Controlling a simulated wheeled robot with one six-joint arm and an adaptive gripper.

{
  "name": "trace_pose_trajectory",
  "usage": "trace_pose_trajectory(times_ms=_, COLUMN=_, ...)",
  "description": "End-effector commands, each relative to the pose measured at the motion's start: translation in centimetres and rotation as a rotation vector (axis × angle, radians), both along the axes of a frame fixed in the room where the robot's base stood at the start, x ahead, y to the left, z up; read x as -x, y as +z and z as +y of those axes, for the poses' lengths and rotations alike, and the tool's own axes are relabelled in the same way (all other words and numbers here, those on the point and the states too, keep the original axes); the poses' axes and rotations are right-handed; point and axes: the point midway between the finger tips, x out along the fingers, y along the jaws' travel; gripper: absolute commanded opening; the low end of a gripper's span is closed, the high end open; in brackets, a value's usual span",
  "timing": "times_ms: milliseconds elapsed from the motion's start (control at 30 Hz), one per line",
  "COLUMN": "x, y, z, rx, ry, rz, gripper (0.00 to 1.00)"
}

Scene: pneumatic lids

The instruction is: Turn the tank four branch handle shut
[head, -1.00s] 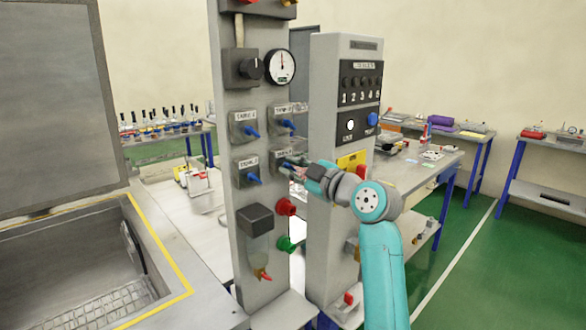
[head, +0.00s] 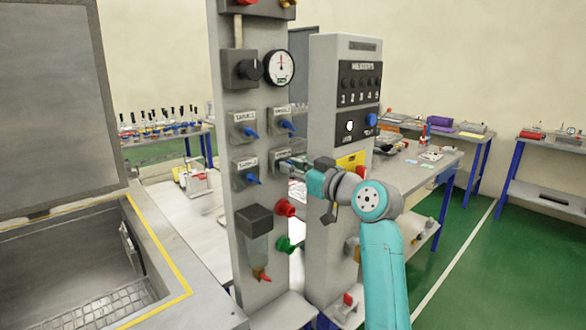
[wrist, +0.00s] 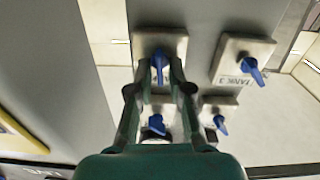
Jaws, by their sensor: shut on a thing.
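The tank four branch valve is the lower right of a group of small grey valve boxes with blue handles on the grey column in the head view. My gripper (wrist: 158,75) is shut on this handle. The valve's grey box (wrist: 176,42) shows behind the fingertips in the wrist view.
The tank three handle (wrist: 252,70) sits close beside; two more blue handles (head: 250,132) (head: 287,125) sit above in the head view. Red (head: 286,207) and green (head: 285,244) fittings project below. The heater panel column (head: 342,150) stands close behind my gripper.

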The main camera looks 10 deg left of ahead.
Motion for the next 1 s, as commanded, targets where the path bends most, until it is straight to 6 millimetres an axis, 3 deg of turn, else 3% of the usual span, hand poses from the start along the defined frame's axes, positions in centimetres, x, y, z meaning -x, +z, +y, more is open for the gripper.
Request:
trace_pose_trajectory(times_ms=600, x=-0.31, y=-0.23, z=-0.23, rx=-0.349, ry=0.0, rz=0.453, gripper=0.0)
trace_pose_trajectory(times_ms=1000, x=-0.42, y=-0.34, z=-0.33, rx=-0.5, ry=-0.001, rz=0.646, gripper=0.0)
